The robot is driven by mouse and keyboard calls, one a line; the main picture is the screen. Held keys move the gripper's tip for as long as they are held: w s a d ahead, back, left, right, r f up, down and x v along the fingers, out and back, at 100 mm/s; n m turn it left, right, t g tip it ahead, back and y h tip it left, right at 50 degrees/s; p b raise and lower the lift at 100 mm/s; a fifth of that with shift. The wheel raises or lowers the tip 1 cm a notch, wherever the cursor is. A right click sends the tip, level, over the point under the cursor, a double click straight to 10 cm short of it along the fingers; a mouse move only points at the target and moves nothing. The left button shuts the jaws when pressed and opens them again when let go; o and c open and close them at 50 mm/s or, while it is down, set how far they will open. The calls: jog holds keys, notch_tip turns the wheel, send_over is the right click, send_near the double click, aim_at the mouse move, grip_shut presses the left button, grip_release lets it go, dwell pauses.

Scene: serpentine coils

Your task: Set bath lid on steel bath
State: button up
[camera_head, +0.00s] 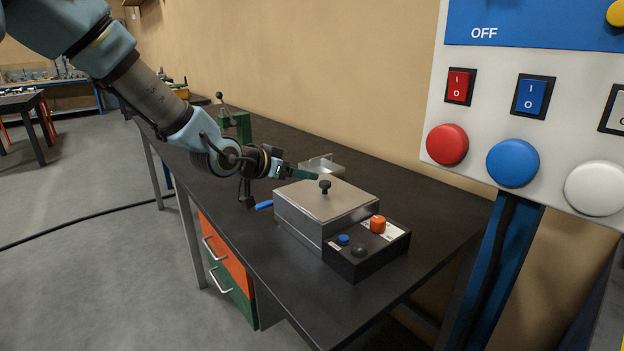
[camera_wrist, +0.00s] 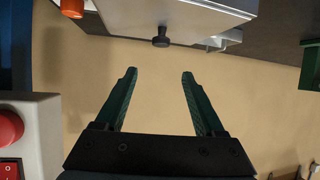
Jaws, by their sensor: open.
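The steel bath (camera_head: 298,227) is a square metal box on the dark bench. The bath lid (camera_head: 345,203), a flat steel plate with a black knob (camera_head: 325,186), lies on top of the bath and looks level; I see no clear gap. The lid also shows at the top of the wrist view (camera_wrist: 205,16), with its knob (camera_wrist: 161,38) beyond the fingertips. My gripper (camera_head: 308,174) is at the far left of the knob, just above lid height. In the wrist view its green fingers (camera_wrist: 159,74) are spread and empty, apart from the knob.
A black control box (camera_head: 365,263) with an orange knob (camera_head: 378,224) adjoins the bath's right side. A small metal tray (camera_head: 322,164) stands behind. A blue handle (camera_head: 264,205) lies left of the bath. A switch panel (camera_head: 530,125) stands at the right. The front bench is clear.

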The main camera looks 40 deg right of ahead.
jog(key=shift+v, duration=1.15)
jog(key=w+a+f+n+t+y, duration=0.1)
jog(key=w+a+f+n+y, duration=0.15)
jog(key=a, duration=0.55)
jog(key=w+a+f+n+t+y, duration=0.1)
jog(key=w+a+f+n+y, duration=0.15)
jog(key=a, duration=0.55)
jog(key=w+a+f+n+t+y, duration=0.1)
jog(key=w+a+f+y, duration=0.2)
jog(key=a, duration=0.6)
jog(key=s+a+n+g+y, duration=0.1)
jog(key=s+a+n, duration=0.3)
jog(key=a, duration=0.7)
jog(key=s+a+r+n+g+y, duration=0.1)
jog(key=s+a+n, duration=0.4)
jog(key=a, duration=0.7)
jog(key=shift+a+r+g+y, duration=0.25)
jog(key=shift+g+y, duration=0.35)
jog(key=shift+y, duration=0.6)
jog(key=shift+o, duration=0.3)
jog(key=shift+d, duration=0.1)
